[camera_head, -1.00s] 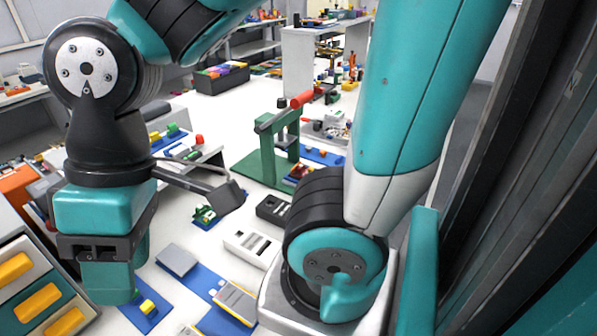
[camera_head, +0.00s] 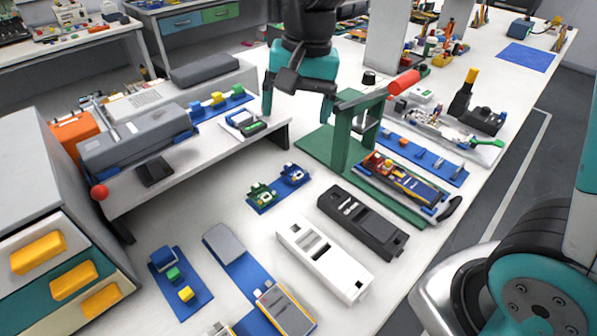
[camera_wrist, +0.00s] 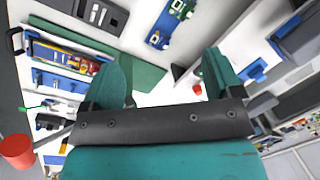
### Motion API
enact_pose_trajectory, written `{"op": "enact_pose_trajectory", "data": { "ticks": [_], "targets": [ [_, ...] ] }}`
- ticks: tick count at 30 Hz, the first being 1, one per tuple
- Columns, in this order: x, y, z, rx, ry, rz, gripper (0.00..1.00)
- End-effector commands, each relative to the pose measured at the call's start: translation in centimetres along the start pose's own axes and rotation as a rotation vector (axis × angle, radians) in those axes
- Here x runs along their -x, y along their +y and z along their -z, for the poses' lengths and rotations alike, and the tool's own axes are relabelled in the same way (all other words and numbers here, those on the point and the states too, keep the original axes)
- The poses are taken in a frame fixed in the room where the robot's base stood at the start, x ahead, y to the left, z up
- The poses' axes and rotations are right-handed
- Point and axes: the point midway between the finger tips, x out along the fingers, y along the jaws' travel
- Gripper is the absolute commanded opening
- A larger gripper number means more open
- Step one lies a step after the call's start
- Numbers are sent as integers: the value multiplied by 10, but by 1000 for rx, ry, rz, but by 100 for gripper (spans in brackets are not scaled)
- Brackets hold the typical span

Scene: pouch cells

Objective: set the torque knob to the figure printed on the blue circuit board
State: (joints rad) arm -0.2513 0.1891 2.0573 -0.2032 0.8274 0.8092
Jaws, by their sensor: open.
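The blue circuit board (camera_head: 294,174) sits beside a green board (camera_head: 262,195) on a small blue mat at mid-table. In the wrist view the blue board (camera_wrist: 156,39) shows at the top; any figure on it is too small to read. A black knob-like piece (camera_head: 369,78) stands behind the green press; I cannot tell whether it is the torque knob. My gripper (camera_head: 297,103) points down with its fingers apart, left of the press and beyond the boards. In the wrist view my gripper (camera_wrist: 168,85) has nothing visible between its fingers.
The green press (camera_head: 345,145) with its red handle (camera_head: 403,82) stands close right of my gripper. A raised grey shelf (camera_head: 190,155) is to the left. White (camera_head: 325,258) and black (camera_head: 362,222) cases lie in front. Clear tabletop surrounds the boards.

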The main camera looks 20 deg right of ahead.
Motion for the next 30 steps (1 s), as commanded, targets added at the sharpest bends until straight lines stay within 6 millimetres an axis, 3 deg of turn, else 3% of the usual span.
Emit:
{"op": "enact_pose_trajectory", "data": {
  "ticks": [1,3,6,9,14,24,30],
  "targets": [
    [-16,-6,27,-146,8,-31,85],
    [-32,-11,57,-349,29,-66,85],
    [-51,-16,89,-573,60,-99,85],
    [-64,-17,107,-710,81,-117,85],
    [-84,-15,115,-779,91,-126,85],
    [-159,-2,117,-775,89,-127,85],
    [-184,1,118,-774,91,-123,85]
  ]
}}
